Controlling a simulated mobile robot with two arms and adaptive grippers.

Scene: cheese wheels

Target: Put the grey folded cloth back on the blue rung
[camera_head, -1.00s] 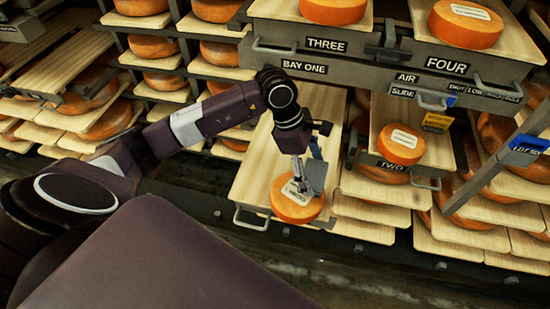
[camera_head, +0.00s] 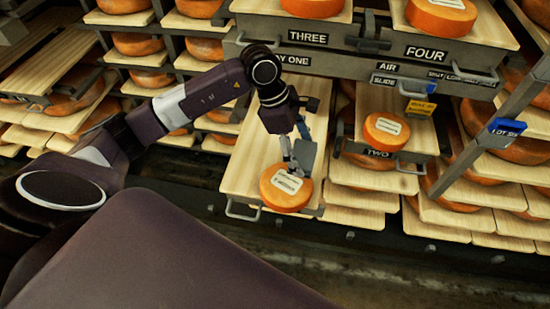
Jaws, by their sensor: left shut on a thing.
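My left gripper (camera_head: 297,148) reaches in from the left and is shut on a small grey-blue flat piece, which looks like the grey folded cloth (camera_head: 304,156). The cloth hangs just above and behind an orange cheese wheel (camera_head: 286,188) with a white label, on the pulled-out board below BAY ONE. I cannot tell whether it touches the wheel. My right gripper is not in view.
Grey drawers marked THREE (camera_head: 308,37) and FOUR (camera_head: 425,54) overhang behind the gripper. To its right, board TWO bears another cheese wheel (camera_head: 386,131). A yellow tag (camera_head: 420,107) hangs below the drawers. A slanted post stands at the right. The floor in front is clear.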

